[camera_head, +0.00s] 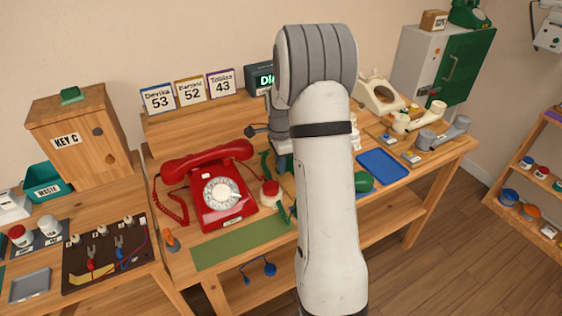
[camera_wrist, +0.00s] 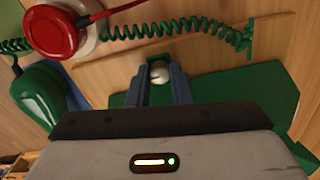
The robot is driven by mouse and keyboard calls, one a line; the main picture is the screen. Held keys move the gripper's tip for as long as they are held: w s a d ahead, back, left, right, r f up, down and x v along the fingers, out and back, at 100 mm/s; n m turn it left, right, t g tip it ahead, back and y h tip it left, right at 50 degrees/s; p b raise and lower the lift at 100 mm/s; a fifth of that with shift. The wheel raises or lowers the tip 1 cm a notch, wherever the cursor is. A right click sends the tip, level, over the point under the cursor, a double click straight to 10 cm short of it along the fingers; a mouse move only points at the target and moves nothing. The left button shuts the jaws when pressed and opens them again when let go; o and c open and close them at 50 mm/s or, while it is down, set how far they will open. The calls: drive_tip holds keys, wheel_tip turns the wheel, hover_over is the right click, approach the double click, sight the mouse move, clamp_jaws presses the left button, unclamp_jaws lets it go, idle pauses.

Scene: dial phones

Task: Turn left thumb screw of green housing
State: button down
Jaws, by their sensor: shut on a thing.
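In the wrist view, my gripper (camera_wrist: 159,78) has its two blue-grey fingers closed on a small round pale metal thumb screw (camera_wrist: 158,70). The screw sits at a green housing (camera_wrist: 215,95), which spreads behind and to the right of the fingers. My gripper hides part of the housing and the screw's sides. In the head view my arm covers the gripper and most of the housing, so the screw does not show there.
A green coiled cord (camera_wrist: 190,29), a red-and-white round part (camera_wrist: 55,27) and a green rounded piece (camera_wrist: 40,92) lie close by. In the head view, a red dial phone (camera_head: 222,190) stands left of my arm and a blue tray (camera_head: 383,165) lies right of it.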

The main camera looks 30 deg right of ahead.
drive_tip(key=c, duration=1.3)
unclamp_jaws()
drive_tip(key=shift+r, duration=0.1)
wheel_tip(320, 180, up, 7)
drive_tip(key=shift+r, duration=0.35)
